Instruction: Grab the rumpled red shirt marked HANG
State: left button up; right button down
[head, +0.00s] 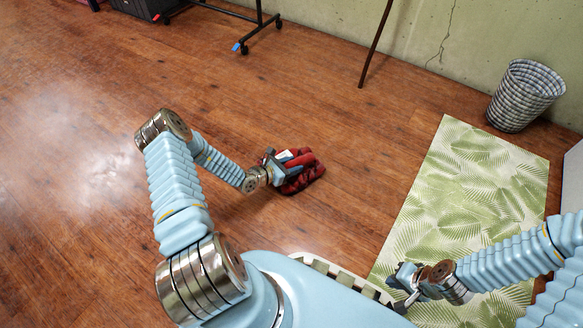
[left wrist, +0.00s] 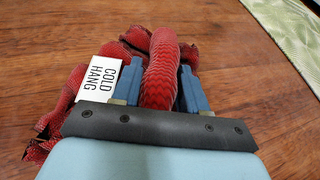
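The rumpled red shirt (head: 308,178) lies on the wooden floor in the head view. In the left wrist view its red fabric (left wrist: 162,62) bunches up between my two blue fingers, and a white tag (left wrist: 98,78) reading "COLD HANG" shows at the left. My left gripper (head: 285,165) is at the shirt, with a thick fold filling the gap between its fingers. The underside of the shirt is hidden. My right gripper (head: 398,288) is open and empty, over the edge of the green leaf-pattern rug (head: 455,205), far from the shirt.
A woven basket (head: 525,95) stands by the wall at the upper right. A dark wheeled rack (head: 262,22) and a thin brown pole (head: 376,45) are at the back. A white slatted rim (head: 345,277) shows beside my base. The floor at left is clear.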

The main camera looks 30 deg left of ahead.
pick_arm(q)
jog(key=c, duration=0.7)
grip_shut()
